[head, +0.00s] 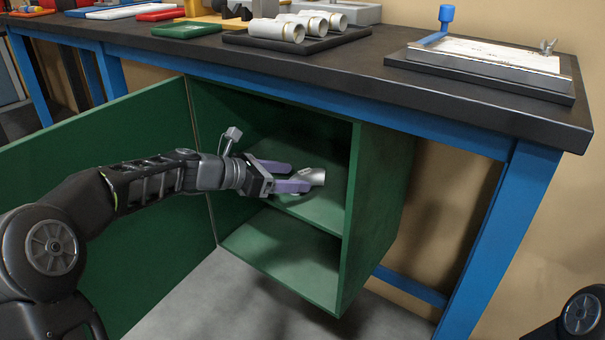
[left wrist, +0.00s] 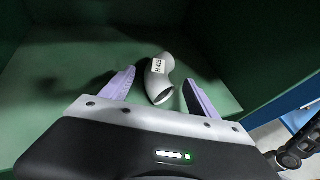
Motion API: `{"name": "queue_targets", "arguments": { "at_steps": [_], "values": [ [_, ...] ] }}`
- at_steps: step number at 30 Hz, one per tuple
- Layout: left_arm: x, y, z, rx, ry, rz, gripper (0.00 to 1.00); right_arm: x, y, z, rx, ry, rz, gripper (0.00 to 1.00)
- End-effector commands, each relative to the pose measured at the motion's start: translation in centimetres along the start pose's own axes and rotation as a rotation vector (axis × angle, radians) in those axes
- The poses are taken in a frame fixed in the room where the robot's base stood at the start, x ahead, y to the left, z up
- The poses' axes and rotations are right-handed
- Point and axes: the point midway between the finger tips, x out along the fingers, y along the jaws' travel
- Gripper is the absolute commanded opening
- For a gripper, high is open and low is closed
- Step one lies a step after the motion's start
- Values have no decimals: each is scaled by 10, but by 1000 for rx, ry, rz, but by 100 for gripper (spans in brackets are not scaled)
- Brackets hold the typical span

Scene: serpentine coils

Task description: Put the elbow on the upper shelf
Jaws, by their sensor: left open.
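The elbow (head: 311,176) is a short grey bent pipe piece inside the green cabinet, on the upper shelf (head: 322,210). In the left wrist view the elbow (left wrist: 159,78) shows a white label and lies on the green shelf surface. My left gripper (head: 294,177) reaches into the upper compartment with its purple fingers open. In the left wrist view the left gripper (left wrist: 158,92) has one finger on each side of the elbow, with a gap on both sides. My right gripper is not in view.
The cabinet's green door (head: 110,200) stands open at the left. The lower compartment (head: 285,262) is empty where visible. Above is the dark workbench (head: 345,78) with blue legs, carrying a tray of white pipes (head: 277,28) and a clamped board (head: 490,58).

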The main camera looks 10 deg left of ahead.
Motion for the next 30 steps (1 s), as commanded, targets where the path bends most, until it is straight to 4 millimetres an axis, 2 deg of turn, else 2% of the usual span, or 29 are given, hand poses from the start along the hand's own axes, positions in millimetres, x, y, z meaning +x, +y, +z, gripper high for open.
{"name": "queue_targets", "arguments": {
  "at_steps": [1, 3, 10, 15, 30],
  "values": [
    [-14, 0, 4, 0, -1, 3, 69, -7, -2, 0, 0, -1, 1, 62],
    [-29, 1, 4, -1, 0, 4, 69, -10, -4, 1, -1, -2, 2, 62],
    [-64, 0, 2, 0, 0, 1, 69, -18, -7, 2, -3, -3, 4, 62],
    [-70, 0, 0, 0, 0, 0, 69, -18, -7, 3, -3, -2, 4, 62],
    [-70, 0, 0, 0, 0, 0, 69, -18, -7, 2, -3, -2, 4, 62]
  ]
}}
